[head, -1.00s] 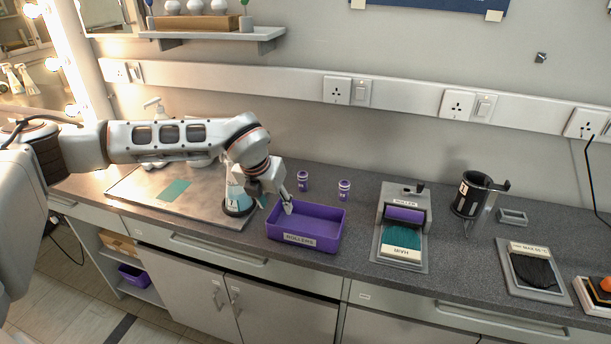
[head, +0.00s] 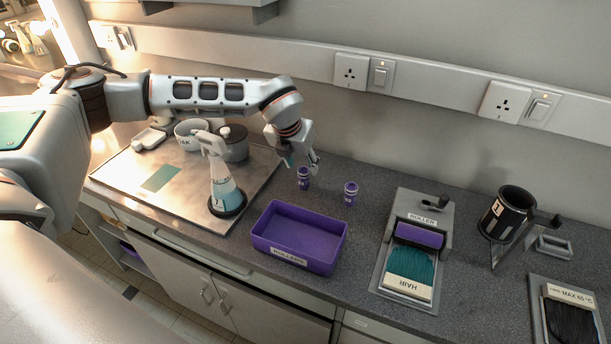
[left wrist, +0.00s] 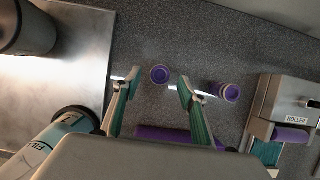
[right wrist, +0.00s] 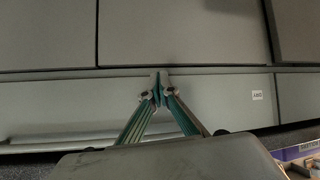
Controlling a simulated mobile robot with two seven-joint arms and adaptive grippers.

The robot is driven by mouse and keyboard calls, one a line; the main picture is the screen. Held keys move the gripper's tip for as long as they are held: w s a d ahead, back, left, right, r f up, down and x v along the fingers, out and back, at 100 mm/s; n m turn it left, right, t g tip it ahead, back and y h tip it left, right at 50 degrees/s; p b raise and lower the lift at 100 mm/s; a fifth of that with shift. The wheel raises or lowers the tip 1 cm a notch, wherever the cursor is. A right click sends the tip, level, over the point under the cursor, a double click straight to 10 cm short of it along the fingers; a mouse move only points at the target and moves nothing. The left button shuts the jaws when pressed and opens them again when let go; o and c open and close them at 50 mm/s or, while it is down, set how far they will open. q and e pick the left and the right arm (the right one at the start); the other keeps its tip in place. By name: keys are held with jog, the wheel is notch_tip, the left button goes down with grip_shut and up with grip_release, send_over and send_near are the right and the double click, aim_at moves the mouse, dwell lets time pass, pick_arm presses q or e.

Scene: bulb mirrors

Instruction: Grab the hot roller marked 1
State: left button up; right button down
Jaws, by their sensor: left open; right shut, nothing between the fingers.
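Two small purple rollers with white labels stand upright on the grey counter: a left one (head: 303,178) and a right one (head: 350,193). Their label marks are too small to read, so I cannot tell which is marked 1. My left gripper (head: 303,163) is open and empty, just above the left roller. In the left wrist view the left roller (left wrist: 160,74) shows between the spread fingers (left wrist: 155,84), and the right roller (left wrist: 226,92) is outside them. My right gripper (right wrist: 158,80) is shut and empty, facing the cabinet fronts; the head view does not show it.
An empty purple tray labelled ROLLERS (head: 336,262) sits in front of the rollers. A spray bottle (head: 222,185) and a metal mat (head: 115,178) with bowls are to the left. The ROLLER stand (head: 448,222) and a black cup (head: 508,208) are to the right.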

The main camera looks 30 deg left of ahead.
aim_at(303, 171)
pick_arm(q)
jog(key=shift+f, duration=0.45)
jog(key=x, duration=0.3)
jog(key=shift+f+p, duration=0.3)
jog(key=shift+p, duration=0.05)
jog(key=shift+w+f, duration=0.15)
jog(key=shift+f, duration=0.35)
jog(key=c, duration=1.2)
pick_arm(e)
jog(key=shift+w+r, duration=0.35)
jog(key=shift+r, duration=0.3)
